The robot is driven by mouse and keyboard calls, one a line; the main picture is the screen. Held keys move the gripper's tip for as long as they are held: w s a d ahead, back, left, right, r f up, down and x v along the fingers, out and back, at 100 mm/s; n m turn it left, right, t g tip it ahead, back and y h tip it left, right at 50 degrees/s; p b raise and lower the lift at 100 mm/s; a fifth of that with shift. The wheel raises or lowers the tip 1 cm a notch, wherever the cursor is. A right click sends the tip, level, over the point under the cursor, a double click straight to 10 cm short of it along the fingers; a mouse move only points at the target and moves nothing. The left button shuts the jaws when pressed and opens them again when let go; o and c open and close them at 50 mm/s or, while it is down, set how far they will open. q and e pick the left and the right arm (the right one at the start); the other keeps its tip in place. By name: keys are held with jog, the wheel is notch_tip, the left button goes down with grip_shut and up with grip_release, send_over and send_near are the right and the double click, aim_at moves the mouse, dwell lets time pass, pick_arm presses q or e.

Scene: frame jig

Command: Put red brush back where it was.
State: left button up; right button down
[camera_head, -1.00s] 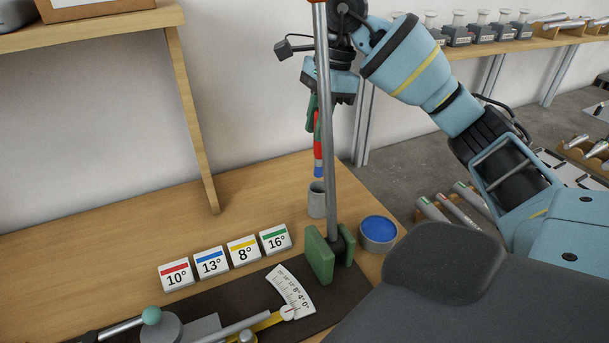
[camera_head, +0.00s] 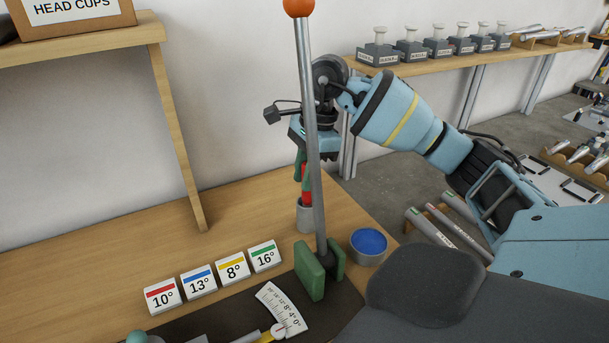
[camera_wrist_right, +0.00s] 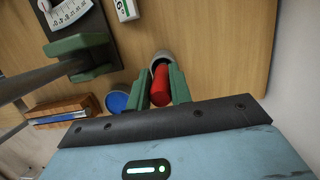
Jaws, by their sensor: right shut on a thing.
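The red brush (camera_head: 307,187) is upright between the green fingers of my right gripper (camera_head: 302,172), which is shut on it. The brush's lower end is inside the mouth of the grey cup (camera_head: 304,219), and its blue tip is hidden. In the right wrist view the red brush (camera_wrist_right: 160,86) is between the two fingers (camera_wrist_right: 160,92), with the rim of the grey cup (camera_wrist_right: 162,56) around its far end. Whether the brush touches the cup's bottom cannot be seen. My left gripper is not in view.
A metal post (camera_head: 313,130) with an orange knob and green clamp blocks (camera_head: 310,271) stands just in front of the cup. A blue-filled round dish (camera_head: 368,243) is to the right. Angle cards (camera_head: 233,270) stand to the left. The table behind them is clear.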

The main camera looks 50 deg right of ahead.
jog(key=shift+x, duration=0.85)
jog(key=shift+d+f, duration=0.15)
jog(key=shift+d, duration=0.05)
jog(key=c, duration=1.3)
grip_release()
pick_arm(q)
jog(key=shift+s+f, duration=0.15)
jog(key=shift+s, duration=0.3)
pick_arm(e)
jog(key=shift+o, duration=0.2)
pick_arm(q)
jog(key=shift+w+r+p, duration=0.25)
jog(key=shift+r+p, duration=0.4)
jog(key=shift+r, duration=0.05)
pick_arm(e)
jog(key=v, duration=1.2)
